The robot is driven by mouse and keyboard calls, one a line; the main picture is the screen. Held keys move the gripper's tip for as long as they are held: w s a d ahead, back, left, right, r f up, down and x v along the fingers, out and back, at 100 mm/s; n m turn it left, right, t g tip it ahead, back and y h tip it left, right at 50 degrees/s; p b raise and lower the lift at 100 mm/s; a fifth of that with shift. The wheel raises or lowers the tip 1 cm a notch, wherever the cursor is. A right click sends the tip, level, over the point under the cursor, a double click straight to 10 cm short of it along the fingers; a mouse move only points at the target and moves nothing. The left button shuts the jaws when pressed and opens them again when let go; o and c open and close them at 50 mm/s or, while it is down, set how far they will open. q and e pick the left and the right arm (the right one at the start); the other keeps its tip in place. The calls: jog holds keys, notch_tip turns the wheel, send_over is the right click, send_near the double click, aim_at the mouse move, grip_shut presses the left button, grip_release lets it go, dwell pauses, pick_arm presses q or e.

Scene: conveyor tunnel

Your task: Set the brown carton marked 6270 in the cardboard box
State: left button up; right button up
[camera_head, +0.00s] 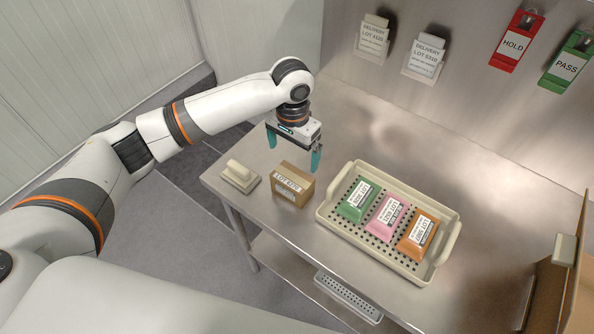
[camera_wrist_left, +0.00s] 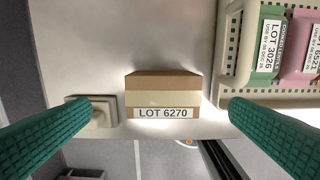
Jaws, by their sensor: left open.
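The brown carton marked 6270 (camera_head: 292,186) stands upright on the steel table (camera_head: 335,110), left of the tray. In the left wrist view the carton (camera_wrist_left: 163,95) lies between and beyond the two green fingers, with its LOT 6270 label facing the lower edge. My left gripper (camera_head: 294,157) is open and empty, just above and behind the carton, not touching it. The cardboard box (camera_head: 580,290) shows only in part at the lower right edge of the head view; its inside is mostly hidden. My right gripper is not in view.
A beige tray (camera_head: 326,209) holds a green pack (camera_head: 356,199), a pink pack (camera_head: 388,217) and an orange pack (camera_head: 418,235), between carton and cardboard box. A beige block with a handle (camera_head: 240,177) sits left of the carton. Holders hang on the back wall.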

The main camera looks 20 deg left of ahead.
aim_at(293, 176)
pick_arm(q)
jog(key=f, duration=0.2)
jog(key=s+f+p, duration=0.1)
jog(key=f, duration=0.2)
jog(key=shift+s, duration=0.15)
jog(key=shift+f, duration=0.25)
jog(key=shift+f+p, duration=0.35)
jog(key=shift+p, duration=0.05)
notch_tip(293, 176, down, 4)
jog(key=shift+r+p, duration=0.2)
jog(key=shift+p, duration=0.55)
jog(key=shift+f, duration=0.6)
jog(key=c, duration=0.9)
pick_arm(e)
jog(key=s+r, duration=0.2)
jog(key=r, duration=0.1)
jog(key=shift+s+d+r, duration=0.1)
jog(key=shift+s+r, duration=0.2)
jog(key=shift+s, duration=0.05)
pick_arm(q)
jog(key=shift+r, duration=0.15)
